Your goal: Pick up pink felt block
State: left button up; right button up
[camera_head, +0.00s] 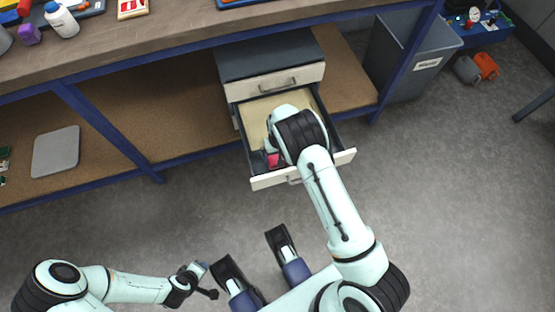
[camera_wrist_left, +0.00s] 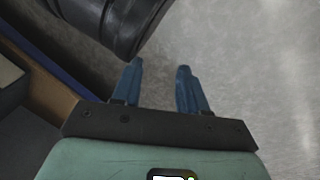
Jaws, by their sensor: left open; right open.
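The pink felt block (camera_head: 274,160) shows as a small pink patch inside the open drawer (camera_head: 261,182), near its front left part. My right arm reaches over the drawer, and its wrist hides part of the inside. My right gripper (camera_head: 268,157) is down in the drawer right at the block; its fingers are mostly hidden, and I cannot tell whether they touch it. My left gripper (camera_head: 203,278) is low at the left, away from the drawer. In the left wrist view its two blue fingers (camera_wrist_left: 160,75) are apart and empty above the grey floor.
The drawer hangs out of a small cabinet (camera_head: 268,55) under the workbench (camera_head: 180,35). A blue leg (camera_head: 105,130) stands left of it. A grey bin (camera_head: 400,60) stands to the right. A grey flat panel (camera_head: 56,152) lies on the lower shelf. Floor in front is clear.

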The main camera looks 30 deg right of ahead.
jog(key=f, duration=0.1)
jog(key=f+b, duration=0.1)
jog(key=f, duration=0.2)
jog(key=shift+w+f+b, duration=0.25)
jog(key=shift+f+b, duration=0.05)
jog(key=shift+f, duration=0.05)
jog(key=c, duration=0.8)
pick_arm(q)
jog(key=shift+g, duration=0.7)
jog(key=s+f, duration=0.3)
jog(key=shift+s+a, duration=0.25)
pick_arm(e)
jog(key=shift+r, duration=0.15)
